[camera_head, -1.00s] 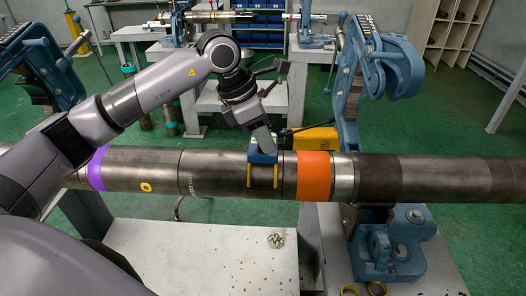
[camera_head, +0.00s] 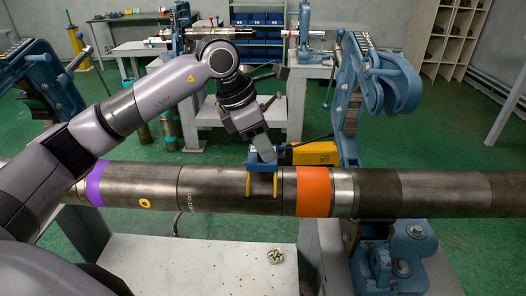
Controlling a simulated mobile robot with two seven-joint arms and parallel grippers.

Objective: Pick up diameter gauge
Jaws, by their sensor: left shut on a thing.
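The diameter gauge (camera_head: 263,162) is a small blue block with two yellow prongs pointing down. It is at the middle of the camera_head view, in front of or over the long dark pipe (camera_head: 228,190), just left of its orange band (camera_head: 313,191). I cannot tell whether the prongs touch the pipe. My left gripper (camera_head: 264,148) comes down from above and is shut on the top of the gauge. Its fingertips are partly hidden. My right gripper is not in view.
A blue pipe vise (camera_head: 385,80) stands right of the gauge behind the pipe; another vise (camera_head: 42,75) is at the left. A yellow box (camera_head: 314,153) is behind the pipe. A pale table (camera_head: 195,265) lies below, with a small metal part (camera_head: 275,256).

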